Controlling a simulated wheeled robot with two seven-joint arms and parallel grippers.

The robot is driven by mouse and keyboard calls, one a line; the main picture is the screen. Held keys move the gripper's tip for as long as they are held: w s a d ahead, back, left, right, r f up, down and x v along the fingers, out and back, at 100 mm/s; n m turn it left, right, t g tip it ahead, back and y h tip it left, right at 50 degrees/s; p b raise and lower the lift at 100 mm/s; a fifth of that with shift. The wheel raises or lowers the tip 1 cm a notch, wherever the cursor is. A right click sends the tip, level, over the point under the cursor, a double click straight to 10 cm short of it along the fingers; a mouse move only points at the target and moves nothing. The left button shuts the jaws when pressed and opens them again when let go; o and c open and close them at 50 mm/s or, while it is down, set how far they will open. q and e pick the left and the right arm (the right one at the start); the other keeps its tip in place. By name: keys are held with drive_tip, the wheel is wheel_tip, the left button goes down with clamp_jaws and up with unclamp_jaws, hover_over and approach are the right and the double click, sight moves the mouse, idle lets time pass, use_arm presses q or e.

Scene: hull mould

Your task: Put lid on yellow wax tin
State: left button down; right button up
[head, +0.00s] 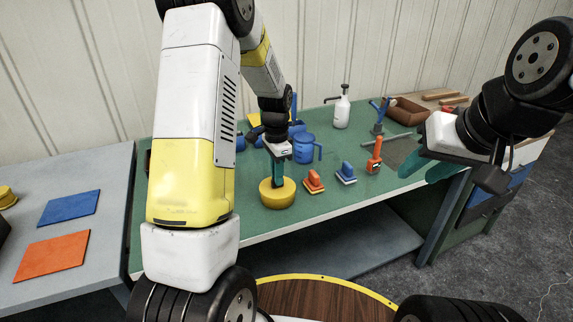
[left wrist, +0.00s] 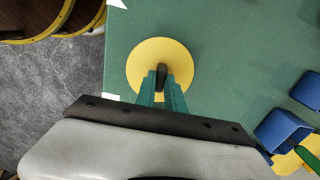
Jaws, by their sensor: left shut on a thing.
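The yellow wax tin (head: 277,199) stands near the front edge of the green bench, with a round yellow lid (left wrist: 145,60) at its top. My left gripper (head: 276,180) points down over it. In the left wrist view its teal fingers (left wrist: 162,82) are shut on the lid's dark upright knob. The lid hides the tin from above, and I cannot tell whether the lid is fully seated. My right gripper (head: 428,168) has its teal fingers apart and is empty, near the bench's right front edge.
An orange block tool (head: 314,182) and a blue one (head: 346,174) stand right of the tin. An orange tool (head: 374,156), blue jug (head: 303,148) and white bottle (head: 342,110) stand further back. A grey table at left holds a blue mat (head: 70,207) and an orange mat (head: 52,256).

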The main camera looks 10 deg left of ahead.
idle(0.3)
use_arm(q)
drive_tip(key=c, duration=1.3)
unclamp_jaws()
drive_tip(key=shift+c, duration=0.2)
wheel_tip(320, 180, up, 7)
drive_tip(key=shift+r, duration=0.2)
drive_tip(key=s+r+n+t, duration=0.2)
drive_tip(key=s+r, duration=0.3)
drive_tip(key=s, duration=0.3)
drive_tip(key=s+d+r+n+t+h, duration=0.1)
drive_tip(key=s+r+n, duration=0.3)
drive_tip(key=s, duration=0.4)
drive_tip(key=s+d+r+n+t+h, duration=0.1)
drive_tip(key=s+r+n+t, duration=0.2)
drive_tip(key=s+r, duration=0.3)
drive_tip(key=shift+s+r+n, duration=0.2)
drive_tip(key=shift+s+n, duration=0.4)
drive_tip(key=shift+s, duration=0.55)
